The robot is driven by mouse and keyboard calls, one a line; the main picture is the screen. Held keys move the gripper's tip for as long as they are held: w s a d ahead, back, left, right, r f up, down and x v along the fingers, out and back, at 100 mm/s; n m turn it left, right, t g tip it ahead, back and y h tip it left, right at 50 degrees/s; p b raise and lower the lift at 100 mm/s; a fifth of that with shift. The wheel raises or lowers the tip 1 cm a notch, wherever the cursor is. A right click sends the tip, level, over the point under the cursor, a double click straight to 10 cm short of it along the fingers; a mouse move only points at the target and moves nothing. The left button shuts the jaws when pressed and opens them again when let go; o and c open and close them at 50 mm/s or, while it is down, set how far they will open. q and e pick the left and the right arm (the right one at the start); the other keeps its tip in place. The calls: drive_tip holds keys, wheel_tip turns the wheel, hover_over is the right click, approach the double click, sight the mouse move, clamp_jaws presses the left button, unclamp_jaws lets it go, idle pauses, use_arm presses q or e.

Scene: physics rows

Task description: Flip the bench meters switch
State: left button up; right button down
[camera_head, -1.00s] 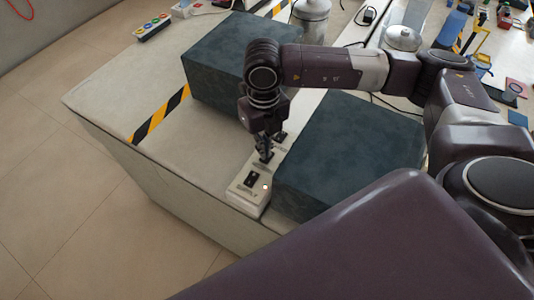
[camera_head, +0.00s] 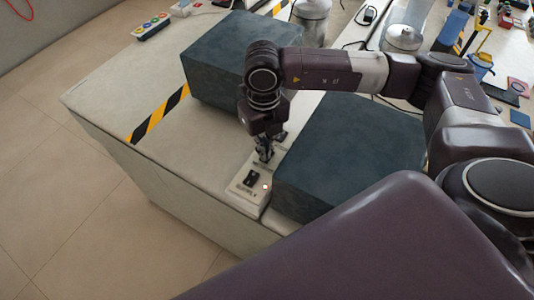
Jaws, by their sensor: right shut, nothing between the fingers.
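A pale switch strip (camera_head: 243,195) lies on the grey bench between two dark blue blocks. Its near end bears a black switch (camera_head: 251,178), a small glowing pinkish lamp (camera_head: 265,187) and a label too small to read. More dark switches lie further along it, partly behind my gripper. I cannot tell which is marked for the bench meters. My right gripper (camera_head: 264,156) points down over the strip, just beyond the near switch. Its fingers are shut and empty; whether they touch a switch is unclear. My left gripper is not in view.
Blue blocks stand on both sides of the strip, one behind left (camera_head: 215,62) and one at right (camera_head: 350,155). A metal canister (camera_head: 312,22) and a strip with coloured buttons (camera_head: 152,26) stand further back. The bench front left is clear.

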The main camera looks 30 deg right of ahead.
drive_tip(key=shift+f+b, duration=0.45)
drive_tip(key=shift+r, duration=0.2)
drive_tip(key=shift+r+p, duration=1.9)
drive_tip(key=shift+r, duration=1.45)
